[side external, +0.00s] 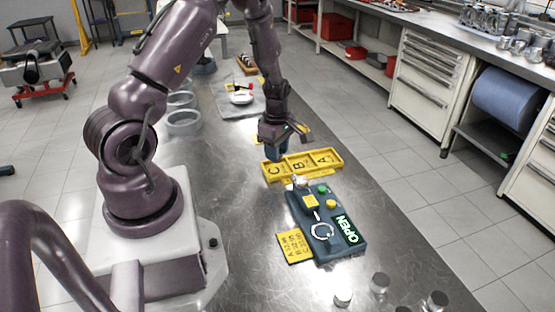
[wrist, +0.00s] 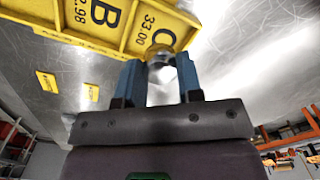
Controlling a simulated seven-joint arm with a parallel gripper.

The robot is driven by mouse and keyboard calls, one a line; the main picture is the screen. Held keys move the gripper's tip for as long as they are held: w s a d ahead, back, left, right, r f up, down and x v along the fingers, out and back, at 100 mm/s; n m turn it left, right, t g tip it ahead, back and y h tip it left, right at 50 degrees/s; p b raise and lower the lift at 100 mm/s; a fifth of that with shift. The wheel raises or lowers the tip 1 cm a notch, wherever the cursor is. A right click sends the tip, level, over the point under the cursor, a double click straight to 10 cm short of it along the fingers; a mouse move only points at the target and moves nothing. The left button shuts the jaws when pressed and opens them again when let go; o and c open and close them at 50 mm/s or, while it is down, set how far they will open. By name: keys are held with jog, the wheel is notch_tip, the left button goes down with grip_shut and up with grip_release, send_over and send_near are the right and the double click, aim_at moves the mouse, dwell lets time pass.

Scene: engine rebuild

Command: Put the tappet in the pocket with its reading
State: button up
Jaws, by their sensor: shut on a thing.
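My gripper (side external: 275,150) is over the C end of the yellow tray (side external: 328,158), which has pockets marked C, B and A. In the wrist view, my gripper (wrist: 158,64) is shut on a small shiny metal tappet (wrist: 160,54) between its blue fingertips. The tappet is in front of the C label, marked 33.00, at the corner of the tray (wrist: 115,42). I cannot tell whether it touches the tray.
Several metal cylinders, one of them here (side external: 380,282), stand near the front of the steel table. Grey rings (side external: 184,122) lie left of the far arm. A tray with a white round item (side external: 240,98) is farther back. Bare table lies right of the gauge.

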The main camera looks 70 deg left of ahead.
jog(key=shift+w+a+f, duration=0.1)
jog(key=shift+f, duration=0.8)
jog(key=shift+w+a+f, duration=0.1)
jog(key=shift+f, duration=0.8)
jog(key=shift+d, duration=0.1)
